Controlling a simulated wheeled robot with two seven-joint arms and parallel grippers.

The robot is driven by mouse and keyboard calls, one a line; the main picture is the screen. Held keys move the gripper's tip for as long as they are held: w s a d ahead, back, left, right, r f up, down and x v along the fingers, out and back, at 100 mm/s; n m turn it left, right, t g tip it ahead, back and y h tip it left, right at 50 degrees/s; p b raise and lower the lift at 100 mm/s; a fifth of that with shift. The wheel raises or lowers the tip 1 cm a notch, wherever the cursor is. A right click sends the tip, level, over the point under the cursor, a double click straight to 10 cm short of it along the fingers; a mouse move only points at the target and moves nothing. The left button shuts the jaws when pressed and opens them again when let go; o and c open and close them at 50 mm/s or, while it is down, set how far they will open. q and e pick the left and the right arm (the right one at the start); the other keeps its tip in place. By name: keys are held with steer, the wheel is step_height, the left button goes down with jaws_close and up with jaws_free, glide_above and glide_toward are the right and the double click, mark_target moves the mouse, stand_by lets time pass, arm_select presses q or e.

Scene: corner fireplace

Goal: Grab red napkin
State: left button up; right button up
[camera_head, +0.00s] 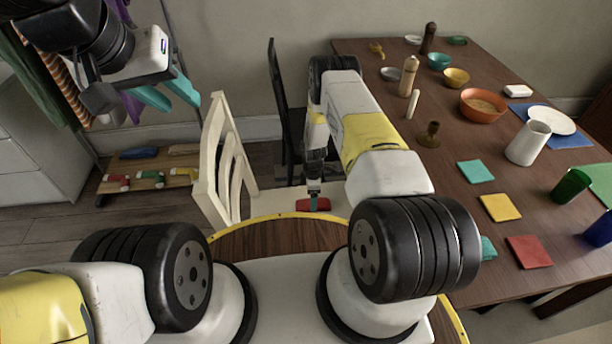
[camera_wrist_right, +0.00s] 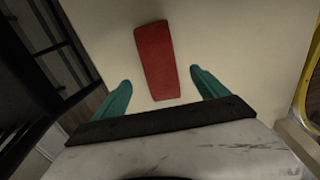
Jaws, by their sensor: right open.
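A flat red square napkin (camera_head: 528,251) lies on the wooden table at right. A red oblong piece (camera_head: 315,204) lies on the cream chair seat; I cannot tell whether it is a folded napkin. In the right wrist view the red piece (camera_wrist_right: 155,60) lies lengthwise between the fingers and reaches past their tips. My right gripper (camera_head: 313,201) points down over it; in its wrist view the gripper (camera_wrist_right: 160,78) has its teal fingers open, apart from the piece on both sides. My left gripper (camera_head: 181,102) is raised at upper left, teal fingers apart and empty.
The cream chair (camera_head: 222,165) has its back left of my right gripper. A dark chair (camera_head: 284,120) stands behind. The table (camera_head: 465,130) holds bowls, a white pitcher (camera_head: 528,142) and teal and yellow napkins. A low shoe rack (camera_head: 150,180) stands at left.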

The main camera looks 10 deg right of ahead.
mark_target(324, 205)
steer(key=f, duration=0.4)
steer(key=shift+d+f, duration=0.15)
steer(key=shift+d, duration=0.05)
steer(key=shift+c, duration=0.4)
steer(key=c, duration=1.4)
steer(key=shift+o, duration=0.2)
